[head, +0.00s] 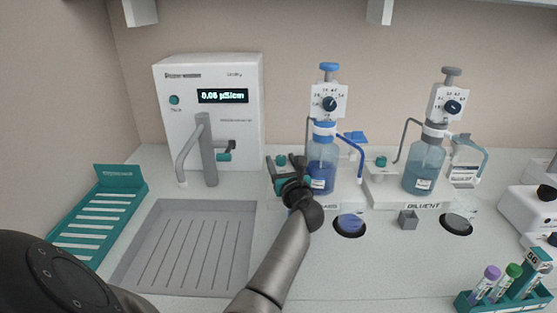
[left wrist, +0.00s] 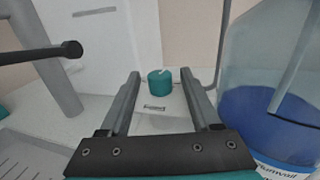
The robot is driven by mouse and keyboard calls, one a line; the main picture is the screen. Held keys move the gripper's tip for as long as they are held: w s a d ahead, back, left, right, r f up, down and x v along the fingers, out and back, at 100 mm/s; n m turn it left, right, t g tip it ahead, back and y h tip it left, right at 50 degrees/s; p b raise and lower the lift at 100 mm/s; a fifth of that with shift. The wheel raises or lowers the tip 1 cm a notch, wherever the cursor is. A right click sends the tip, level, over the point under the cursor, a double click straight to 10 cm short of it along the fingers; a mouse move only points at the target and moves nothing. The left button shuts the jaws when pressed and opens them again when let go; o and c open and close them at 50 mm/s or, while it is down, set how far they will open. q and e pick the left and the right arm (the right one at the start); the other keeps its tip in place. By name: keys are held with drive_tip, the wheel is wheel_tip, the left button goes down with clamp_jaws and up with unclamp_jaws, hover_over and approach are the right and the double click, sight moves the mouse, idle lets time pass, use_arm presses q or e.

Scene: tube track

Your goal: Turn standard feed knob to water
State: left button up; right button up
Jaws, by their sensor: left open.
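The standard feed knob (left wrist: 160,82) is a small teal cylinder with a pale mark on its top. It sits on a white block with a small dark label, left of the blue standard bottle (head: 322,165). In the head view the knob (head: 281,160) shows between my left gripper's fingers. My left gripper (head: 284,164) is open, its fingers pointing toward the knob. In the left wrist view the knob appears between and beyond the two fingertips; I cannot tell any contact. The water setting is not legible. My right gripper is not in view.
The white water unit (head: 208,115) with its grey spout (head: 207,150) stands left, above a grey drain tray (head: 185,245). A tube rack (head: 505,293) is at front right.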

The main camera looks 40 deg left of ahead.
use_arm(q)
drive_tip(key=shift+b+x, duration=0.65)
drive_tip(key=shift+x, duration=1.2)
clamp_jaws()
